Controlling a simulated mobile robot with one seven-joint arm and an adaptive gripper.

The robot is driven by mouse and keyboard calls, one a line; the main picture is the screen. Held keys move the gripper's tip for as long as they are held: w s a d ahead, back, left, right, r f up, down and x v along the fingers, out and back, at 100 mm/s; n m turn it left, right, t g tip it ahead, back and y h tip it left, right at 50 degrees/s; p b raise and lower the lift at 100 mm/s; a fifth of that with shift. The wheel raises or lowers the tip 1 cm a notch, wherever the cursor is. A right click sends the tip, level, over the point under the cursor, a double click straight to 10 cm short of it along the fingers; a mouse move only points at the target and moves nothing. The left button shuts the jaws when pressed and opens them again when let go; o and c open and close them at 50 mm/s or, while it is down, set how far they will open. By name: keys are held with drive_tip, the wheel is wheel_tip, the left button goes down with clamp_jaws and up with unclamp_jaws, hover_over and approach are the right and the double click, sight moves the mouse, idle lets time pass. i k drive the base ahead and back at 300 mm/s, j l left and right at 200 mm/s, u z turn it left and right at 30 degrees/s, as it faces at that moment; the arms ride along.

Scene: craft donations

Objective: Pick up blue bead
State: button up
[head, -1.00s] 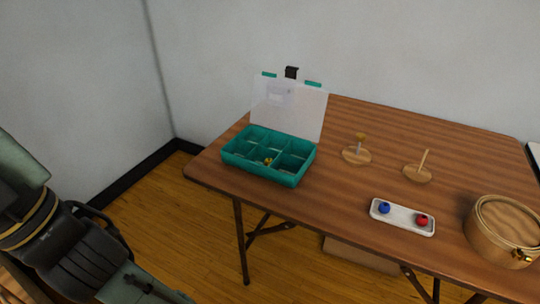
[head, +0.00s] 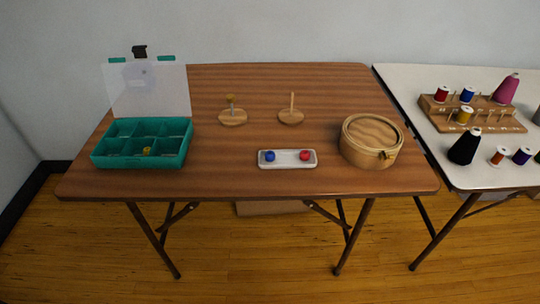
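The blue bead (head: 270,156) sits in the left part of a small white tray (head: 288,164) near the front edge of the brown wooden table (head: 240,180). A red bead (head: 305,155) sits in the right part of the same tray. Both beads are uncovered and apart from each other. My gripper does not show in the head view.
A teal compartment box (head: 140,160) with its clear lid raised holds a yellow item (head: 147,151). Two wooden peg stands (head: 232,117) (head: 291,116) stand behind the tray. A white table (head: 440,155) with thread spools stands at right.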

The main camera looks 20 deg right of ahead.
sight(269, 155)
drive_tip(key=i+j, duration=0.1)
drive_tip(key=j, duration=0.35)
drive_tip(key=i+j, duration=0.15)
drive_tip(key=j, duration=0.3)
drive_tip(key=z, duration=0.45)
drive_tip(key=j+z, duration=0.15)
drive_tip(key=z, duration=0.25)
drive_tip(key=j+z, duration=0.1)
drive_tip(key=z, duration=0.8)
